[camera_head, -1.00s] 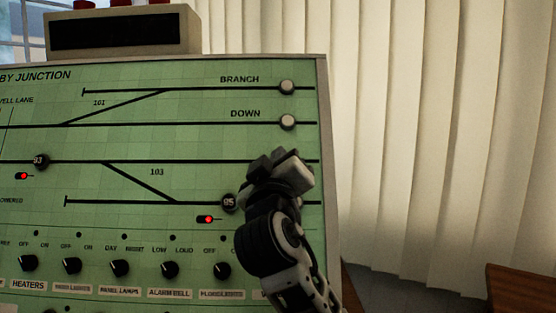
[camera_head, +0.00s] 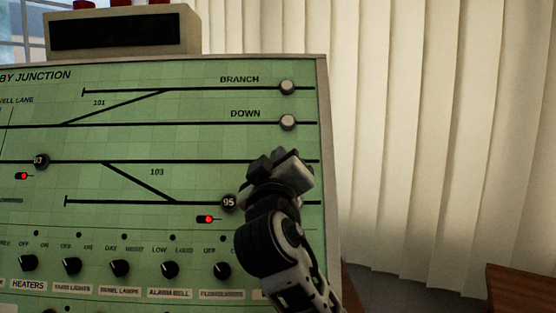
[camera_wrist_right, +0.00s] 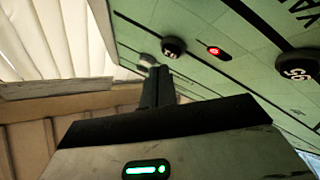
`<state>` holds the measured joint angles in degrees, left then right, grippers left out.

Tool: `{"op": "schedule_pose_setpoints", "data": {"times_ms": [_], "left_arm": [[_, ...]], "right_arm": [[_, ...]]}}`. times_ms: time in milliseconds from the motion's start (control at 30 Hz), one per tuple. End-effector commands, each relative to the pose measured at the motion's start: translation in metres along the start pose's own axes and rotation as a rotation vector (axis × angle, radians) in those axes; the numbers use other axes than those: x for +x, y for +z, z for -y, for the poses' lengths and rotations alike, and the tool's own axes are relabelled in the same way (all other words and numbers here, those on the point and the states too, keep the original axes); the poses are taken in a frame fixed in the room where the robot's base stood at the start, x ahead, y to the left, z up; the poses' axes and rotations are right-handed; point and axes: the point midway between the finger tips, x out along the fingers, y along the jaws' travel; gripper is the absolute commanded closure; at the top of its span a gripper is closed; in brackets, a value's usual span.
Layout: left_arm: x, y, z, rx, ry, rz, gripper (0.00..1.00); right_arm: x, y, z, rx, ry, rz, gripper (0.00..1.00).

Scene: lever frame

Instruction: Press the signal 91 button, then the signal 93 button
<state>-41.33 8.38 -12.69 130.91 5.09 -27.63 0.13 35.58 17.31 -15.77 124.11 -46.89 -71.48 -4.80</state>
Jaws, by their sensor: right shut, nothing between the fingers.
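The signal 93 button (camera_head: 41,161) is a round black knob at the left of the green panel in the head view, with a lit red lamp below it. No button marked 91 can be read in either view. My right gripper (camera_head: 280,166) is shut and empty in front of the panel's right part, hiding some of the track lines. In the right wrist view its dark fingers (camera_wrist_right: 157,86) point toward the panel. Just beyond them is a black button (camera_wrist_right: 173,47) whose number I cannot read. I cannot tell whether the fingers touch the panel. My left gripper is out of view.
The signal 95 button (camera_head: 229,202) is just left of my right gripper. White buttons for BRANCH (camera_head: 287,87) and DOWN (camera_head: 287,121) are above it. Rotary switches (camera_head: 120,268) line the panel's lower part. Pale blinds (camera_head: 430,130) hang at the right.

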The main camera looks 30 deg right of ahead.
Motion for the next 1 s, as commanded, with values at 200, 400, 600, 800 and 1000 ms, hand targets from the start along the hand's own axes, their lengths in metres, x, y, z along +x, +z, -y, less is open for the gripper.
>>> {"op": "schedule_pose_setpoints", "data": {"times_ms": [200,400,600,800,1000], "left_arm": [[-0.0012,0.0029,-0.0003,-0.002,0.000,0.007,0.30],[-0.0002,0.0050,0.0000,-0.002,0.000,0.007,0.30],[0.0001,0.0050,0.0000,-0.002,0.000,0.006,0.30],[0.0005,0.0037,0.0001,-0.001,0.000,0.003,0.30],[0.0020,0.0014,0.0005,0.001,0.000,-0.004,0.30]], "right_arm": [[0.0001,0.0001,0.0001,0.000,0.000,0.000,1.00],[0.0036,0.0036,0.0032,0.000,0.000,0.002,1.00],[0.0062,0.0045,0.0044,0.000,0.000,0.000,1.00],[0.0061,0.0045,0.0044,0.000,0.000,0.000,1.00],[0.0069,0.0052,0.0052,0.000,0.000,0.000,1.00]]}}
